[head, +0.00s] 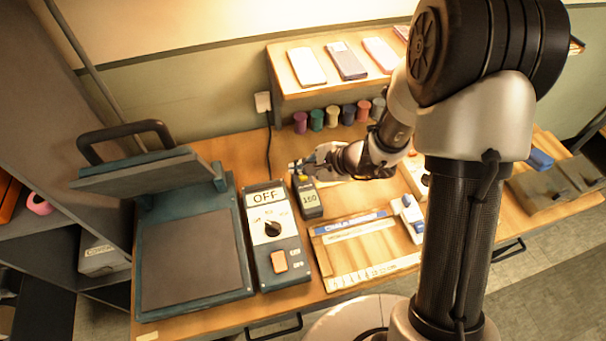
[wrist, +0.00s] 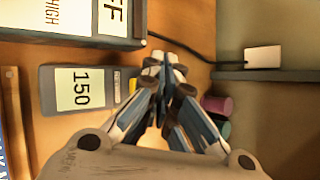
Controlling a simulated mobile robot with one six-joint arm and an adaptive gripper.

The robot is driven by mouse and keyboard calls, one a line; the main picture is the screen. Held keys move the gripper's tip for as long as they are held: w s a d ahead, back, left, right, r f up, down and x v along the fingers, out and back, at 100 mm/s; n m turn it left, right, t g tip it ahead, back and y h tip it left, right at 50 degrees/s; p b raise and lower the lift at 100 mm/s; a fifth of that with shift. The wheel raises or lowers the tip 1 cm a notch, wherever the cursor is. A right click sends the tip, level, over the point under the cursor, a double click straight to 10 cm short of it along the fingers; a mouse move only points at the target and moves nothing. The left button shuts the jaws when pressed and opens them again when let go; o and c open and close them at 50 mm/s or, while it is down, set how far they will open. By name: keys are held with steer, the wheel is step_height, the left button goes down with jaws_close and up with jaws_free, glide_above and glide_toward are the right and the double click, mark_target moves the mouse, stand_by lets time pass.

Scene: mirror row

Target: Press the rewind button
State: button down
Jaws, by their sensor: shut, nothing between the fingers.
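No button labelled rewind can be read in either view. A small dark handset with a pale display reading 150 (head: 309,200) lies on the bench beside the control box; it also shows in the wrist view (wrist: 82,89). A yellow piece (wrist: 132,85) sits at its end by my fingers, partly hidden, and I cannot tell whether it is a button. The control box (head: 272,240) has an OFF display, a black knob (head: 272,229) and an orange button (head: 279,261). My gripper (head: 297,168) is shut and empty just beyond the handset's far end; its fingertips (wrist: 166,64) show in the wrist view.
A heat press with its lid raised (head: 195,260) stands at the left. Several thread spools (head: 332,116) stand behind my gripper, under a shelf (head: 293,86) with flat cases. A framed wooden tray (head: 362,250) lies in front. A black cable (head: 268,150) runs to a wall socket.

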mark_target(302, 178)
steer(key=shift+f+b, duration=0.25)
steer(key=shift+b, duration=0.15)
steer(key=shift+f+b, duration=0.2)
steer(key=shift+b, duration=0.15)
steer(key=shift+f+b, duration=0.5)
stand_by(0.9)
steer(key=shift+r, duration=0.15)
steer(key=shift+r+p, duration=0.5)
steer(key=shift+r, duration=0.3)
steer(key=shift+r+p, duration=1.65)
steer(key=shift+r, duration=0.85)
